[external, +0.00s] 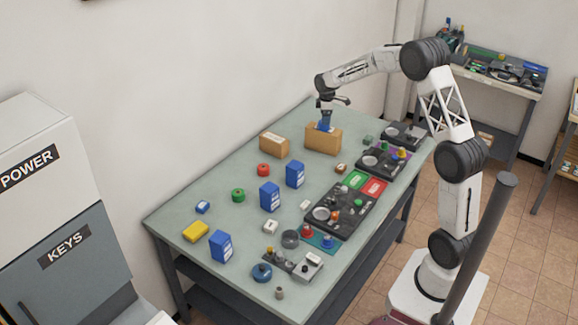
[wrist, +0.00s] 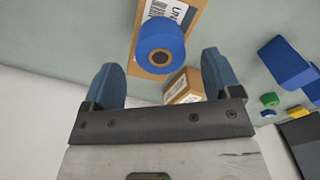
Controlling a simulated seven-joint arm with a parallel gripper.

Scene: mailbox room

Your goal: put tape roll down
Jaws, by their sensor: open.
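A blue tape roll (wrist: 160,46) with a brown core shows in the wrist view against the top of a cardboard box with a white label (wrist: 193,22). The same cardboard box (external: 323,140) stands near the far end of the table in the external view. My gripper (wrist: 159,68) is open, its two blue fingers apart, one on each side below the roll in the picture. No finger visibly presses on the roll. In the external view my gripper (external: 325,119) is just above this box; the roll cannot be told apart there from my blue fingers.
A second cardboard box (external: 274,145) stands close to the left. Red (external: 263,170) and green (external: 238,195) rolls lie on the table among blue boxes (external: 270,196) and a yellow box (external: 195,231). Dark trays (external: 342,207) line the right side. Bare tabletop lies at the far left edge.

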